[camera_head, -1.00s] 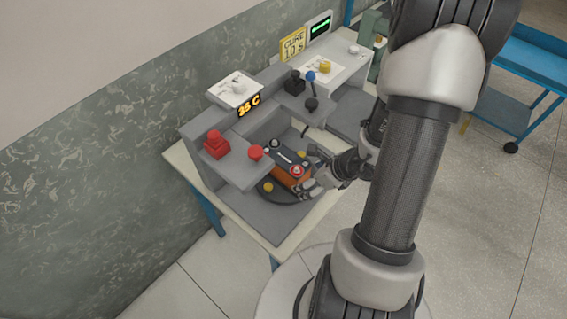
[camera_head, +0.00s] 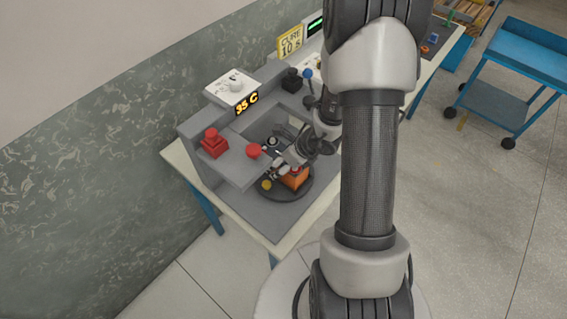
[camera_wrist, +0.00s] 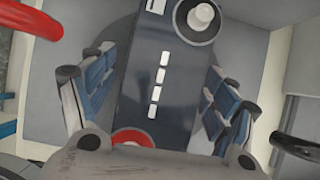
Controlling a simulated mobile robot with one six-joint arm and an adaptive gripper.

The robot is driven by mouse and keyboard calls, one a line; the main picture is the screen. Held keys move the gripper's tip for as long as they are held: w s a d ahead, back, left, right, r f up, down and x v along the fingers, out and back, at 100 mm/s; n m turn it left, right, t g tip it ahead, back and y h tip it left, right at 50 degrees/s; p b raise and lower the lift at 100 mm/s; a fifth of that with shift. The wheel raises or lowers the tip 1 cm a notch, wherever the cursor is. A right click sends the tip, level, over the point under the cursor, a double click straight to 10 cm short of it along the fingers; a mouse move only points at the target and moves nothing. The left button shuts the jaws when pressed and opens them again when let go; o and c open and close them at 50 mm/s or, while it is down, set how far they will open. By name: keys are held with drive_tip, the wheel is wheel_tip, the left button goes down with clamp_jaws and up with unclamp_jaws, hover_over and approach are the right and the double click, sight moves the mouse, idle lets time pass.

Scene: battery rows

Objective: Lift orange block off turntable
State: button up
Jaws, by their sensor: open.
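The orange block (camera_head: 296,180) sits on the dark round turntable (camera_head: 276,197) in the grey station, partly hidden by my gripper (camera_head: 287,162). In the wrist view the block's dark top (camera_wrist: 158,62) carries a row of white dashes, a red ring at the near end and a pale post in a dark ring at the far end. My gripper (camera_wrist: 160,88) is open above the block. One blue-padded finger stands on each side of it, and a gap shows on both sides. I cannot tell how far down the fingertips reach.
A red button (camera_head: 254,151) on the station's ledge is close to the gripper's left; a red curved edge shows upper left in the wrist view.

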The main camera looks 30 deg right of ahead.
drive_tip(key=shift+c, duration=0.3)
clamp_jaws()
idle(0.7)
drive_tip(key=shift+r, duration=0.1)
